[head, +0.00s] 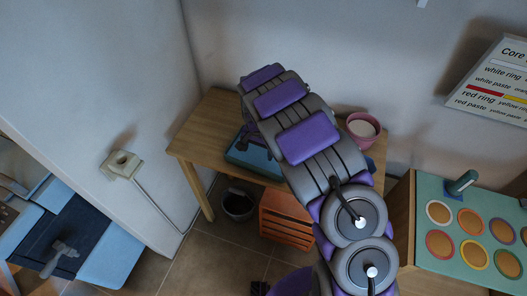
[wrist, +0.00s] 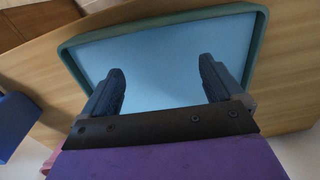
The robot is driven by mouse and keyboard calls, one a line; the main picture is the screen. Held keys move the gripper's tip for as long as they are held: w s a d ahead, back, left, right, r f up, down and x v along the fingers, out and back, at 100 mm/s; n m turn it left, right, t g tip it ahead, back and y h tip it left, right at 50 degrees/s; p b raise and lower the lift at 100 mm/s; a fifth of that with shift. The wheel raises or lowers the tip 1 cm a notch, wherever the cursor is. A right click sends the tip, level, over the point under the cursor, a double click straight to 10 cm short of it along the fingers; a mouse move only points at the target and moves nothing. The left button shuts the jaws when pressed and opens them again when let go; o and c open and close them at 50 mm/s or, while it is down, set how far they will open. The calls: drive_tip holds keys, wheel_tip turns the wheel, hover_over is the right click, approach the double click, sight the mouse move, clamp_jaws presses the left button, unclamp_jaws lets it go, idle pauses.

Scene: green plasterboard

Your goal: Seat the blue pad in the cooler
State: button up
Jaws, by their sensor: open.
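A shallow teal-rimmed tray with a light blue inside, which looks like the cooler (head: 246,160), lies on the wooden table. In the wrist view the cooler (wrist: 258,42) fills the middle, and its flat blue inside looks bare. A darker blue block, perhaps the blue pad (wrist: 14,122), is cut off at the left edge of the wrist view. In the head view, a bit of blue, likely that pad (head: 371,166), shows right of my arm. My gripper (wrist: 162,80) is open, its two dark fingers apart over the cooler with nothing between them. My arm hides its fingers in the head view.
A pink pot (head: 370,119) stands at the right of the wooden table (head: 205,125), by the wall. An orange crate (head: 286,232) and a dark bin (head: 239,205) are below. A green-topped cabinet with coloured rings (head: 465,222) is at right; a sink unit (head: 60,235) is at left.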

sight(258, 160)
wheel_tip(258, 160, down, 5)
drive_tip(key=shift+a+f+b, duration=0.1)
drive_tip(key=shift+b, duration=0.65)
drive_tip(key=shift+c, duration=0.2)
drive_tip(key=c, duration=1.2)
drive_tip(key=shift+c, duration=0.2)
drive_tip(key=shift+r, duration=0.25)
wheel_tip(258, 160, up, 10)
drive_tip(key=p, duration=0.2)
